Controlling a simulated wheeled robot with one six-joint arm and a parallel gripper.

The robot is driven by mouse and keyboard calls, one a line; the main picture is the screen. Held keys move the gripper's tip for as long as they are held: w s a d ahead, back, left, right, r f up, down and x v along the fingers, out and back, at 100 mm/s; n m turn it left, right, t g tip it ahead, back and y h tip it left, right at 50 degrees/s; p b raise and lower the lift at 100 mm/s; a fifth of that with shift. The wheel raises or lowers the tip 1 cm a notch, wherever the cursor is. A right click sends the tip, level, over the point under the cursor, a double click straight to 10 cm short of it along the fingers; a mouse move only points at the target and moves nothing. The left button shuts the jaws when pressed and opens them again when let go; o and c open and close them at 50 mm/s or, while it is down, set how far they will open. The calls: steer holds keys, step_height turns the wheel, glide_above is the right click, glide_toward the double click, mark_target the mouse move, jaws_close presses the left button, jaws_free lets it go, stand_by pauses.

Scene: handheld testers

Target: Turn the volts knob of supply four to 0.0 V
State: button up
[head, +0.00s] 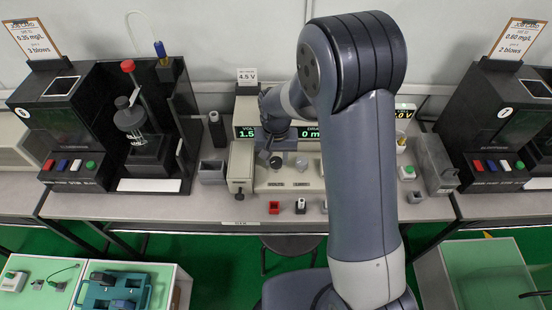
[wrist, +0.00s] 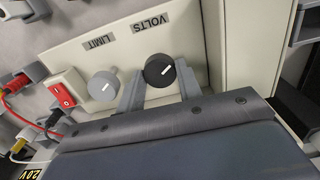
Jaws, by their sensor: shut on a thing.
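The black volts knob (wrist: 159,69) with a white pointer line sits under the VOLTS label on the cream panel of the supply (head: 240,165). My gripper (wrist: 161,78) is shut on this knob, one grey finger on each side. In the head view my gripper (head: 274,150) is in front of the supply, and my arm hides part of the panel. The supply's green volts display (head: 246,133) reads 1.5, and a draw display (head: 309,133) beside it reads 0 m, partly hidden. The supply's number cannot be read.
A grey limit knob (wrist: 102,85) is left of the volts knob in the wrist view, close to a finger. A red rocker switch (wrist: 64,93) and plugged leads are farther left. A 4.5 V card (head: 247,75) stands above the supply. Black testers stand on both sides.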

mark_target(276, 161)
steer(key=n+b, duration=0.1)
steer(key=n, duration=0.4)
steer(key=shift+n, duration=0.3)
steer(key=n+b, duration=0.1)
steer(key=n, duration=0.4)
steer(key=shift+n, duration=0.4)
steer(key=o, duration=1)
step_height(276, 161, up, 11)
steer(key=shift+f, duration=0.2)
step_height(276, 161, down, 11)
steer(key=shift+r, duration=0.15)
stand_by(0.4)
